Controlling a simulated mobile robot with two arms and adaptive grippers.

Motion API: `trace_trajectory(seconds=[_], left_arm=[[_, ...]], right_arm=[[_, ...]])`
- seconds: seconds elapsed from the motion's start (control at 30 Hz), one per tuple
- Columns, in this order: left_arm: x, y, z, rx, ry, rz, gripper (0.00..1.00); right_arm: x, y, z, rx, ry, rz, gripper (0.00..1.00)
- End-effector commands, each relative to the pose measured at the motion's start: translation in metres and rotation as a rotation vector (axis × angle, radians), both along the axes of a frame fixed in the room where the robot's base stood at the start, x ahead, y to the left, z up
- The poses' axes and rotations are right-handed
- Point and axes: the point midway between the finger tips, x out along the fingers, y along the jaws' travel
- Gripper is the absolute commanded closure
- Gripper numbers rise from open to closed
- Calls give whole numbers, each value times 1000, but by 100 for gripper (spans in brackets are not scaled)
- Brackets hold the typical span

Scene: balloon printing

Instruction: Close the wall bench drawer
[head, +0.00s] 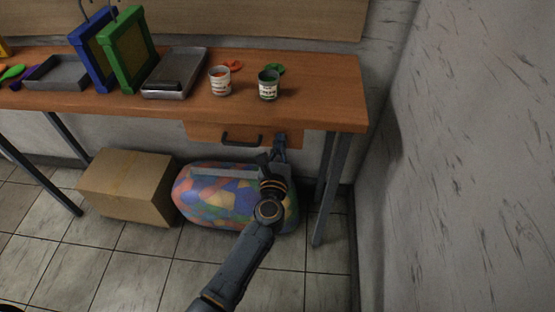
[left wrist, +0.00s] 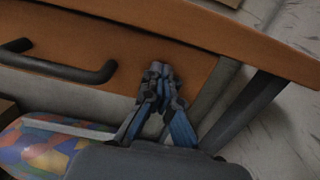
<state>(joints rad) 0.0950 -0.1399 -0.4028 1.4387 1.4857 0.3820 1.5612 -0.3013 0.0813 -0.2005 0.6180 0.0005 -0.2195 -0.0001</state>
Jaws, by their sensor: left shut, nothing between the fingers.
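The wall bench drawer (head: 205,131) is an orange-brown wooden front under the right part of the bench top (head: 330,98), with a dark bar handle (head: 242,139). In the left wrist view the drawer front (left wrist: 125,50) fills the upper middle, with the handle (left wrist: 60,66) at left. My left gripper (head: 279,140) is at the right part of the drawer front, right of the handle. Its fingertips (left wrist: 160,72) are together and empty, at or very near the front; I cannot tell if they touch. The drawer looks roughly flush under the top. My right gripper is not in view.
A cardboard box (head: 128,187) and a multicoloured bag (head: 220,205) sit on the floor below. Bench legs (head: 330,190) stand at right, near the wall (head: 460,150). Paint cans (head: 268,86), a metal tray (head: 176,73) and framed screens (head: 128,50) stand on top.

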Motion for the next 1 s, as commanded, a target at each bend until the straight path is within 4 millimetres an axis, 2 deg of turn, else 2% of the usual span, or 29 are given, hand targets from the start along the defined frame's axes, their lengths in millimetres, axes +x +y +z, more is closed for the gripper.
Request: trace_trajectory(seconds=[0.4, 0.5, 0.7, 0.9, 0.97, 1.0], left_arm=[[-85, 3, -5, 0, 11, -1, 100], [-102, 3, -5, 0, 11, -1, 100], [-118, 4, -5, 1, 9, -2, 100], [-120, 4, -6, 7, 12, -3, 100], [-121, 3, -13, 52, 19, -12, 100], [-122, 2, -23, 116, 29, -23, 100]], right_arm=[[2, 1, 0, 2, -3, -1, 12], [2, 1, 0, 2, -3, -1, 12], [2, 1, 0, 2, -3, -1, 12], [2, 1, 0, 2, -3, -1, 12], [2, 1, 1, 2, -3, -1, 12], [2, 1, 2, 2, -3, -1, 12]])
